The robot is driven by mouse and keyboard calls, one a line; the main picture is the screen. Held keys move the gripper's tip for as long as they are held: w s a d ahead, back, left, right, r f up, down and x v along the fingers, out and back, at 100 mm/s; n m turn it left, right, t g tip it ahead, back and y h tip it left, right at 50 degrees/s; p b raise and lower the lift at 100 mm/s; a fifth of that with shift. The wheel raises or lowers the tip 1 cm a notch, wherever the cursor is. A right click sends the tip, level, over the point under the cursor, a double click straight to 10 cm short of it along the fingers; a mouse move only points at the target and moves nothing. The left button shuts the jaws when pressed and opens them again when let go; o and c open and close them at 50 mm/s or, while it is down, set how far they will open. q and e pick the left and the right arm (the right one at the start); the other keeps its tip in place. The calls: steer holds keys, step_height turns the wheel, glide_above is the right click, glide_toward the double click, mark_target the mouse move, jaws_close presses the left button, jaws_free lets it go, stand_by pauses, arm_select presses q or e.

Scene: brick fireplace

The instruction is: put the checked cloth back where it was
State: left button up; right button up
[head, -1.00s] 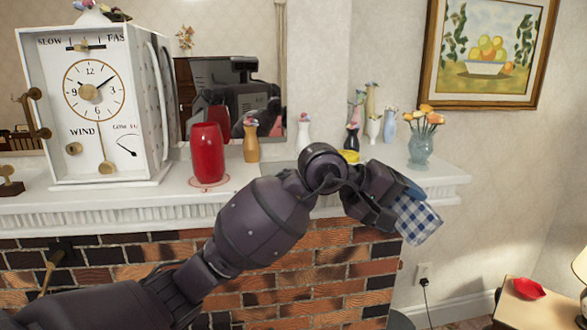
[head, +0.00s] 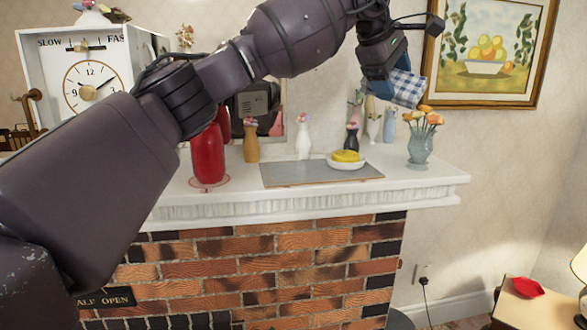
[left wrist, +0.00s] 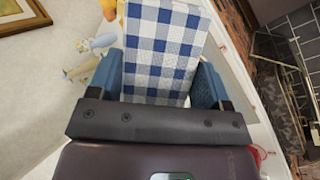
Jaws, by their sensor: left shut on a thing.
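The blue and white checked cloth (head: 408,88) hangs from my left gripper (head: 383,84), high above the right part of the mantel. In the left wrist view, the cloth (left wrist: 163,55) fills the space between the two blue fingers of the gripper (left wrist: 160,85). The gripper is shut on it. The cloth looks flat and folded, and it is clear of the mantel (head: 330,203) in the head view. My right gripper is not in view.
On the mantel are a grey mat (head: 300,176), a white dish (head: 345,164) with a yellow item, a red vase (head: 208,158), several small vases and a flower vase (head: 420,147). A clock box (head: 75,75) stands left. A framed picture (head: 484,50) hangs right.

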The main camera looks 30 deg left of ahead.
arm_select(q)
steer(key=a+r+n, duration=0.1)
steer(key=a+r+n+y, duration=0.1)
steer(key=a+n, duration=0.1)
steer(key=a+r+n+y, duration=0.1)
steer(key=a+n, duration=0.1)
steer(key=shift+w+a, duration=0.25)
steer(key=shift+w, duration=0.1)
steer(key=s+a+f+n+g+y, duration=0.1)
steer(key=s+a+n+y, duration=0.1)
steer(key=a+n, duration=0.8)
steer(key=s+a+n+g+y, duration=0.15)
steer(key=a+n, duration=0.35)
steer(key=n, duration=0.9)
steer(key=shift+y, duration=0.35)
step_height(320, 180, down, 15)
steer(key=shift+s+a+p, duration=0.1)
steer(key=shift+s+p, duration=0.05)
steer(key=shift+p, duration=0.25)
steer(key=shift+f, duration=0.7)
steer(key=shift+f+p, duration=0.3)
steer(key=shift+f, duration=1.6)
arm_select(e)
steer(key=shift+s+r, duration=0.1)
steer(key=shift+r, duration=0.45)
